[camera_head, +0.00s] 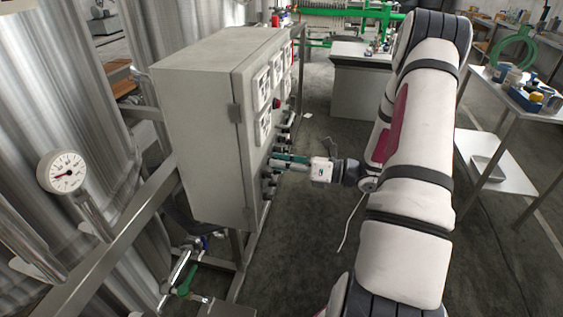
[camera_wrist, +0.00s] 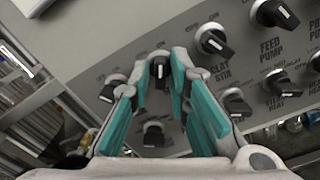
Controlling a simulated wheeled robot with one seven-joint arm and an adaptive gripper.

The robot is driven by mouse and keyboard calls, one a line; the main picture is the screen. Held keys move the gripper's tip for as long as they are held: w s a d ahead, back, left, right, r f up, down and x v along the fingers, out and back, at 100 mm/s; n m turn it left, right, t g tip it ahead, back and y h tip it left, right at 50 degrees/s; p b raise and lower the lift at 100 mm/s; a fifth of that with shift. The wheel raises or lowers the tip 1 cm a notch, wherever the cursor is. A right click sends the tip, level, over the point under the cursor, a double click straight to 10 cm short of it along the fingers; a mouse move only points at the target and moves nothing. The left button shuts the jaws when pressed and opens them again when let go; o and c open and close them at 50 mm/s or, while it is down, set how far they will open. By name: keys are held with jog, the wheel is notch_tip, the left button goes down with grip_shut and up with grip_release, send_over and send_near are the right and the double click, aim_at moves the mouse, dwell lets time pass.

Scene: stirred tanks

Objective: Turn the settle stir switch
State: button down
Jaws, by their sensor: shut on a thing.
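A light grey control box (camera_head: 195,130) carries rows of black rotary switches on its panel. In the wrist view, one black switch (camera_wrist: 159,72) with a white pointer line sits between the teal finger pads of my gripper (camera_wrist: 160,84). Its label is hidden by the fingers, so I cannot read whether it says settle stir. My gripper is shut on this switch, and its pointer looks roughly upright. In the head view my gripper (camera_head: 290,162) reaches the panel's lower switches from the right.
A pressure gauge (camera_head: 62,172) is at left. A side table (camera_head: 515,95) stands at right. Floor between is open.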

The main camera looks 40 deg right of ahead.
dwell(0.3)
jog(key=c, duration=1.7)
grip_release()
jog(key=shift+f, duration=0.1)
jog(key=v, duration=1.2)
jog(key=shift+d, duration=0.1)
